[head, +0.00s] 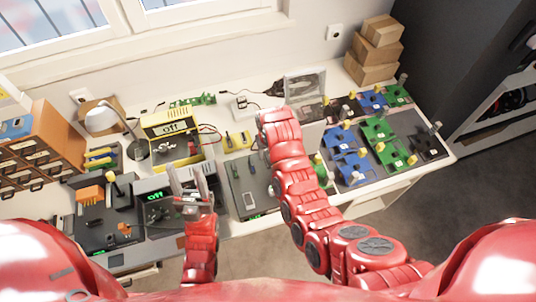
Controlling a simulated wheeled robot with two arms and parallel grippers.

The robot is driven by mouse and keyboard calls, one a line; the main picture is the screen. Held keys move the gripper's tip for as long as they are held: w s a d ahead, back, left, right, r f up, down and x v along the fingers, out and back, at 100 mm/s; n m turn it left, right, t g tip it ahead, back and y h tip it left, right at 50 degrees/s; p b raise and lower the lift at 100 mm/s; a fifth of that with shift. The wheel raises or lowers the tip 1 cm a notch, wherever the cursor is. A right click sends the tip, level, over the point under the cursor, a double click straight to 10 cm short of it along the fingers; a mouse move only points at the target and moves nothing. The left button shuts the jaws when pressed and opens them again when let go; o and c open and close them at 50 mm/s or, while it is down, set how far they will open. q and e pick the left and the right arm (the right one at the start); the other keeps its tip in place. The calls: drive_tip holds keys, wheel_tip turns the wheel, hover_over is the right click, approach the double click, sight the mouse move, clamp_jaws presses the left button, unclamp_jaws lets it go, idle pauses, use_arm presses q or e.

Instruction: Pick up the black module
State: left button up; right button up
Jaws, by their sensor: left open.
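Several modules with pale knobs sit on a dark board at the right of the desk. A black module (428,146) is at its right front corner, beside green modules (386,140) and blue modules (346,155). Another dark module (347,107) shows at the back row, near a blue one. My left gripper (187,182) is open and empty, over the left part of the desk, far from these modules. My right arm (292,170) reaches over the middle of the desk; its gripper cannot be made out at the far end.
Orange drawers (40,150) and a lamp (102,118) are at the left. Stacked cartons (375,52) stand at the back right. A grey translucent panel (304,86) stands behind my right arm.

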drive_tip(key=shift+w+f, duration=0.1)
drive_tip(key=shift+f, duration=0.7)
clamp_jaws()
idle(0.9)
